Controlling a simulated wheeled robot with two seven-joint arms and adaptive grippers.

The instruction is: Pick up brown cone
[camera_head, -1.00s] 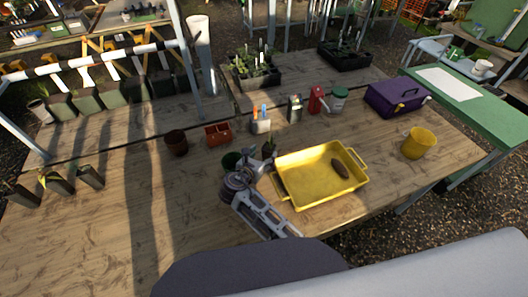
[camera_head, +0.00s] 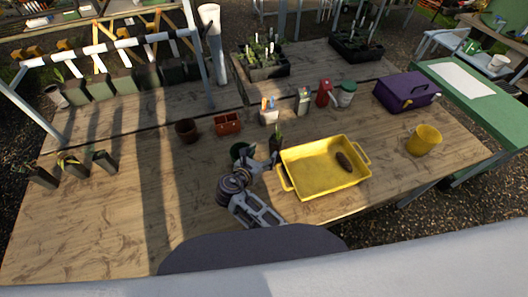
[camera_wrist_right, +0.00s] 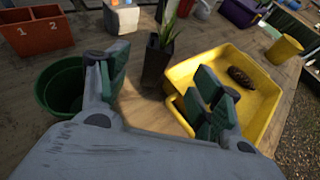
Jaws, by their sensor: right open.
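The brown cone (camera_head: 344,161) lies in the right part of the yellow tray (camera_head: 318,190), on its floor. It also shows in the right wrist view (camera_wrist_right: 240,77). My right gripper (camera_head: 262,163) is open and empty, just left of the tray. In the right wrist view its two fingers (camera_wrist_right: 160,85) stand well apart, one before the green pot and one over the tray's near left edge. The cone lies beyond the right finger, untouched. My left gripper is not in view.
A green pot (camera_head: 238,150) and a dark pot with a plant (camera_head: 277,146) stand close to the right gripper. A red two-part box (camera_head: 227,124) is behind.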

